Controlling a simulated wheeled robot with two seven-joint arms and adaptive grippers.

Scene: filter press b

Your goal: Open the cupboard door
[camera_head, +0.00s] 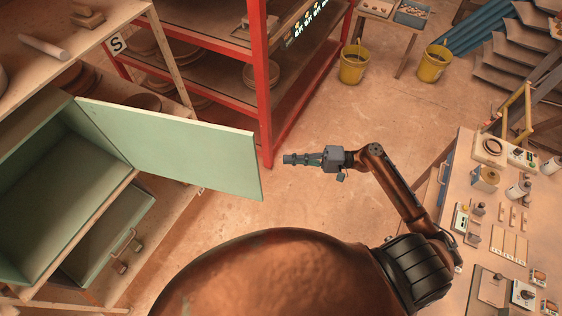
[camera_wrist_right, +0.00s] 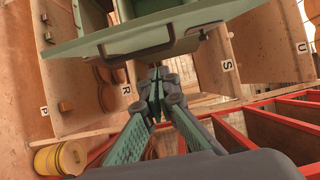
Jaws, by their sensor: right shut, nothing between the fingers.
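The green cupboard (camera_head: 50,190) stands at the left of the head view, and its inside shows as an empty green space. Its door (camera_head: 180,150) is swung wide open, sticking out to the right. My right gripper (camera_head: 288,159) is shut and empty, just right of the door's free edge and apart from it. In the right wrist view the shut fingers (camera_wrist_right: 158,85) point towards a pale green panel (camera_wrist_right: 150,25) with a dark bar handle (camera_wrist_right: 138,47), apparently the door's outer side. My left gripper is not in view.
Below the cupboard is a green drawer (camera_head: 110,235) with a handle. A red rack (camera_head: 264,90) stands behind the door. A workbench (camera_head: 455,180) with small items is at the right. Yellow buckets (camera_head: 353,64) stand at the back. The floor (camera_head: 330,120) around the gripper is clear.

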